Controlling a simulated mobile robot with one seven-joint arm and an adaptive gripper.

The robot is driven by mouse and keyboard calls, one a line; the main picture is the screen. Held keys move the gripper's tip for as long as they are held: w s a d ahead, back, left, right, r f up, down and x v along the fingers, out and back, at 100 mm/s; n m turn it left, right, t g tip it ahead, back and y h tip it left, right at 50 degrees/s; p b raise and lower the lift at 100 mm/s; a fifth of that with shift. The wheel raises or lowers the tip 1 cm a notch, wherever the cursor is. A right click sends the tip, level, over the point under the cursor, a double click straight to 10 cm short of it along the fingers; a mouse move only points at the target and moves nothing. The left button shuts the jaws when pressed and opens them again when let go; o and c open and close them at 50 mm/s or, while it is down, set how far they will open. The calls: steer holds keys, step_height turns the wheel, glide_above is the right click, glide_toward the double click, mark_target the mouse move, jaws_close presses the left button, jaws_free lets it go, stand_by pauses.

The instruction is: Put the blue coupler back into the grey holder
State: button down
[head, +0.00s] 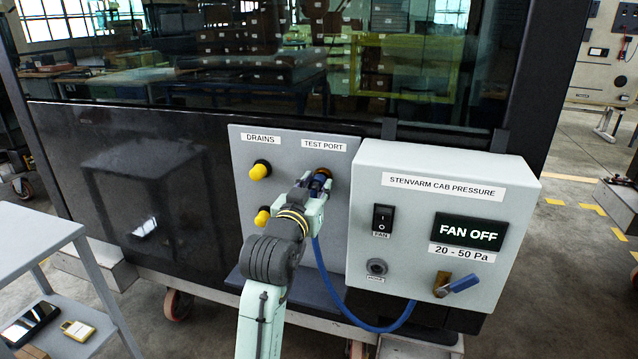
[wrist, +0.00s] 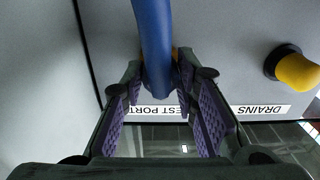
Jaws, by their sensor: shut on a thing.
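My gripper (head: 317,184) is at the grey panel, just below the TEST PORT label. It is shut on the blue coupler (head: 321,180), which is mostly hidden by the fingers. A brass-coloured fitting shows right behind the coupler; I cannot tell whether they are joined. In the wrist view the blue hose (wrist: 154,40) runs to the coupler between the purple-padded fingers (wrist: 158,100). The grey holder (head: 376,267), a round ring with a dark centre, is on the front of the pressure box, below the fan switch. It looks empty, to the lower right of my gripper.
The pressure box (head: 455,185) juts out right of the panel and its display reads FAN OFF. A brass valve with a blue lever (head: 457,284) is at its lower right. The hose loops below the box. Two yellow drain caps (head: 260,170) are left of my gripper.

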mark_target(314, 190)
steer(key=shift+v, duration=2.65)
steer(key=shift+s, duration=0.1)
